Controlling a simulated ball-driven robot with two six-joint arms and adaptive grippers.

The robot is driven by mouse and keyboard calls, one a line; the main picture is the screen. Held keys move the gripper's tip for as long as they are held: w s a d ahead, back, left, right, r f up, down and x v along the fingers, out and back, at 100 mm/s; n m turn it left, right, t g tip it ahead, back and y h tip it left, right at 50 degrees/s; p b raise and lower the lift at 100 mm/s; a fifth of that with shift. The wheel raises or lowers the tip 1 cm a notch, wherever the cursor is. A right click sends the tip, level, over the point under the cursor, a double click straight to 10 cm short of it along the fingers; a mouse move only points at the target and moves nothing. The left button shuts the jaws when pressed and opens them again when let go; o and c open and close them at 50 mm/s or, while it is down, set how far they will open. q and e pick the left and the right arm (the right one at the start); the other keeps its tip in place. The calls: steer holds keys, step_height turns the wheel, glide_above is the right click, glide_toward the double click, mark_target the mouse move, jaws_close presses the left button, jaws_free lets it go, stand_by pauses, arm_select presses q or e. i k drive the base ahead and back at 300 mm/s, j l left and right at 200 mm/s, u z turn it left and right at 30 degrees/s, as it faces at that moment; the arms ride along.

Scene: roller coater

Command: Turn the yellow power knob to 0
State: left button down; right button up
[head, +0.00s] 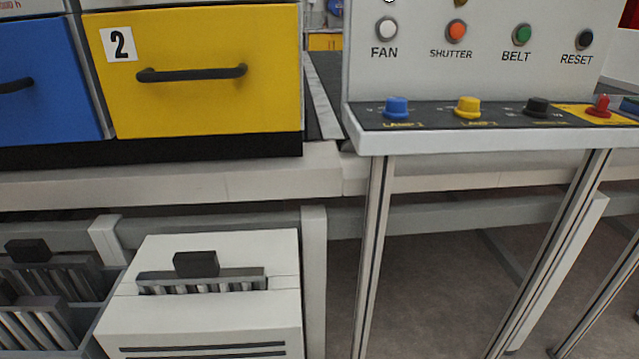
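The yellow power knob (467,107) stands on the black strip (430,118) at the front of the control panel, at the right of the head view. A yellow label below it reads roughly "LAMP 2", partly unclear. Its pointer setting is too small to read. A blue knob (396,107) stands to its left and a black knob (536,106) to its right. Neither of my grippers shows in the head view.
A red switch (600,107) on a yellow patch stands right of the black knob. Labelled buttons, FAN (386,28) to RESET (584,40), sit on the upright panel. A yellow drawer (205,100) is at left, a white box (205,310) below. Space before the knobs looks clear.

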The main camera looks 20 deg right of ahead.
mark_target(469, 106)
steer(key=z, duration=1.55)
